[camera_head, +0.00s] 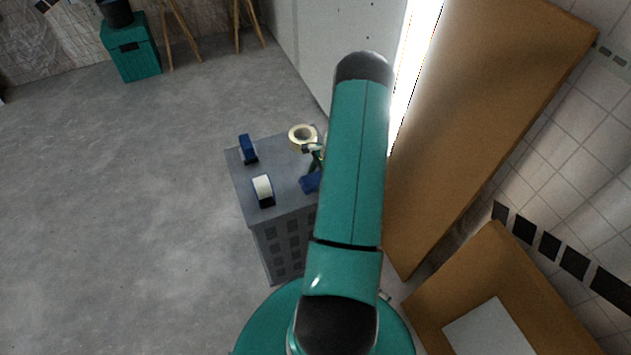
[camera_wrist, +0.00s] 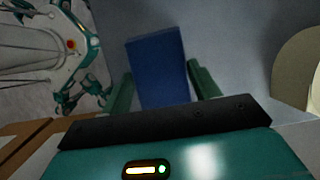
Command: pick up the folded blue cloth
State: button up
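The folded blue cloth (camera_wrist: 158,66) is a flat blue rectangular block in the wrist view, lying on the grey top of the stand. In the head view, a blue piece (camera_head: 309,183) shows at the stand's right side, partly hidden by my arm. My gripper (camera_wrist: 163,85) has its two green fingers on either side of the cloth's near part. A narrow gap seems to show between each finger and the cloth, so it looks open. In the head view, my gripper (camera_head: 315,158) shows only in part beside my arm. The cloth's near end is hidden behind my gripper's body.
The grey stand (camera_head: 284,219) also bears a cream tape roll (camera_head: 291,137), a dark blue item (camera_head: 248,149) and a white roll on a dark base (camera_head: 262,188). A brown panel (camera_head: 480,110) leans at the right.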

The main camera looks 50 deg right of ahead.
jog(key=shift+r, duration=0.1)
jog(key=shift+c, duration=0.3)
jog(key=shift+r, duration=0.55)
jog(key=s+a+r, duration=0.2)
jog(key=a+r, duration=0.4)
jog(key=s+a+r, duration=0.2)
jog(key=a+r, duration=0.3)
jog(key=a, duration=0.2)
jog(key=shift+s+a+r, duration=0.15)
jog(key=shift+s+r, duration=0.1)
jog(key=shift+r, duration=0.1)
